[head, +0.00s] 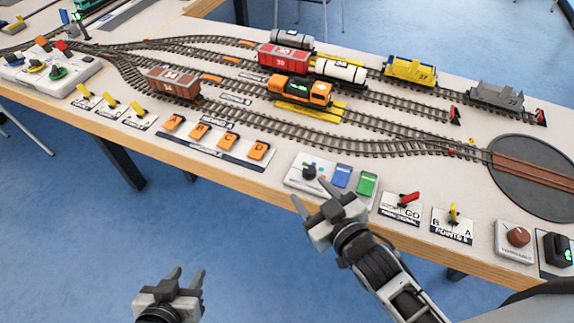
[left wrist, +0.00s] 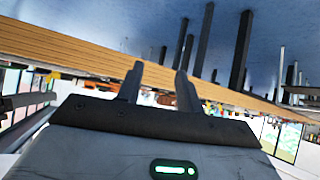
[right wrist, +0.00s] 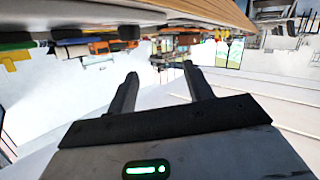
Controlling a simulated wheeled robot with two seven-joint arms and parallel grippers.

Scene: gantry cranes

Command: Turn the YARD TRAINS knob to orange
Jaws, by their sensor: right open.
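A dark knob (head: 309,172) with small coloured marks around it sits on a pale panel (head: 294,180) at the table's front edge, left of a blue block and a green block. It looks like the YARD TRAINS knob, but its label is unreadable and its pointer direction is unclear. My right gripper (head: 309,191) is open and empty, just in front of this panel, with its fingers pointing toward the knob and no clear contact. My left gripper (head: 190,271) is open and empty, low in front of the table over the blue floor.
A blue block (head: 341,176) and a green block (head: 367,184) stand right of the knob. Further right are a red lever (head: 409,198), a yellow lever (head: 454,213) and a brown turntable knob (head: 518,237). Several orange switches (head: 200,131) lie left. Tracks with wagons fill the tabletop behind.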

